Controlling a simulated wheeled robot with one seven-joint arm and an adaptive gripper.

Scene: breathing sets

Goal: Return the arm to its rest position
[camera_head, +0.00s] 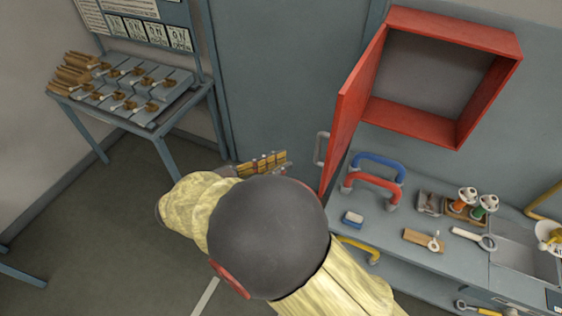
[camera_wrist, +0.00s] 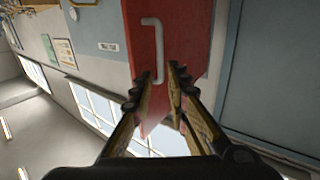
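My arm, with yellow covers and a dark grey joint, spans the middle of the head view and is bent. My gripper (camera_head: 280,164) points right, toward the edge of the open red cabinet door (camera_head: 353,107). In the wrist view my gripper (camera_wrist: 155,79) has its two fingers apart with nothing between them. The red door (camera_wrist: 185,40) with its pale handle (camera_wrist: 159,50) shows beyond the fingertips. I see no contact with the door, though the exact gap is hard to judge. My arm hides part of the floor and the counter's left end.
The red wall cabinet (camera_head: 423,117) stands open and looks empty. Below it, the counter (camera_head: 393,222) carries blue and red handles (camera_head: 372,184), a small blue-white block (camera_head: 352,219) and valves. A table (camera_head: 146,121) with several tools stands at left.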

